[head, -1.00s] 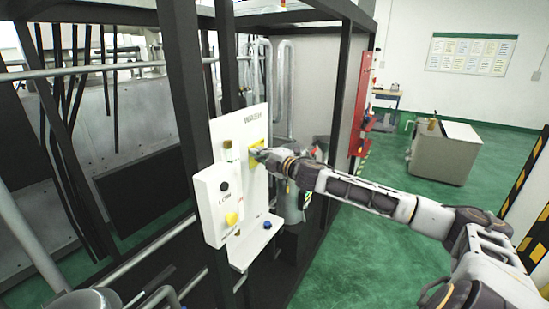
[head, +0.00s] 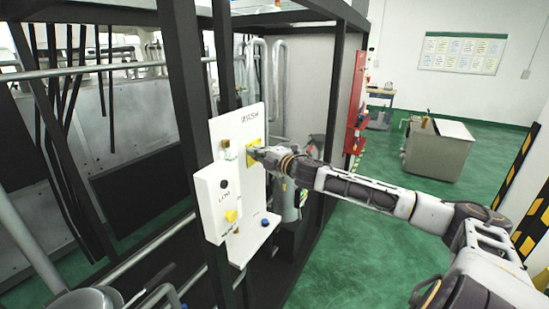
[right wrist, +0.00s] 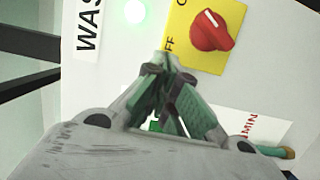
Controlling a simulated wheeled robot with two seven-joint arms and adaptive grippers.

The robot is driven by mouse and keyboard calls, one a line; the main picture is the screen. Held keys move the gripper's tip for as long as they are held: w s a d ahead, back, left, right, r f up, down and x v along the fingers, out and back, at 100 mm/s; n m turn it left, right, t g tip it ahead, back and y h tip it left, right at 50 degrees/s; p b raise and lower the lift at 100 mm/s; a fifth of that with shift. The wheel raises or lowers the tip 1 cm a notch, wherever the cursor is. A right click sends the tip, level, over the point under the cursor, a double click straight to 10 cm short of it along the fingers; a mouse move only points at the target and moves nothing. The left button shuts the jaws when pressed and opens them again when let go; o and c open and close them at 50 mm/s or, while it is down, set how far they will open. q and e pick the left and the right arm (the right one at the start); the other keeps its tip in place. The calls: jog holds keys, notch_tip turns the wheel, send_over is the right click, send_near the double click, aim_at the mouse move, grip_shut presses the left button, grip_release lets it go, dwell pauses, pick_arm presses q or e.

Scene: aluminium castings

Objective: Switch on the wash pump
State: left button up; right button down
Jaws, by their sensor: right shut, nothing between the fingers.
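The white wash panel (head: 255,200) is mounted on the dark frame. Its rotary switch (right wrist: 212,30) has a red knob on a yellow plate (right wrist: 185,40); in the head view the plate (head: 253,145) is partly behind my right gripper. In the right wrist view the knob's white mark is at its upper end, and part of the "OFF" lettering shows left of the knob. A lamp (right wrist: 132,10) glows green near the "WASH" label (right wrist: 88,22). My right gripper (head: 258,153) is shut and empty, its fingertips (right wrist: 167,62) beside the plate, apart from the knob. My left gripper is out of view.
A small box (head: 222,205) with a black button and a yellow knob juts from the panel's left. A blue knob (head: 265,222) sits on the lower ledge. A gauge marked "MIN" (right wrist: 250,125) is close to the fingers. Green floor (head: 370,250) lies open at right.

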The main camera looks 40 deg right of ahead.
jog(key=shift+s+b, duration=0.3)
jog(key=shift+s, duration=0.2)
jog(key=shift+s, duration=0.15)
jog(key=shift+s+r, duration=0.1)
jog(key=shift+s, duration=0.25)
jog(key=shift+s+d+r, duration=0.15)
jog(key=shift+s+d, duration=0.05)
jog(key=shift+s, duration=0.7)
jog(key=shift+s+d+r+p, duration=0.15)
jog(key=shift+s+p, duration=0.25)
jog(key=shift+s, duration=0.4)
jog(key=shift+s+d+r+p, duration=0.1)
jog(key=shift+s+p, duration=0.25)
jog(key=shift+s, duration=0.5)
jog(key=shift+s+d+r+p, duration=0.15)
jog(key=shift+s+p, duration=0.25)
jog(key=shift+s, duration=0.4)
jog(key=shift+m, duration=0.4)
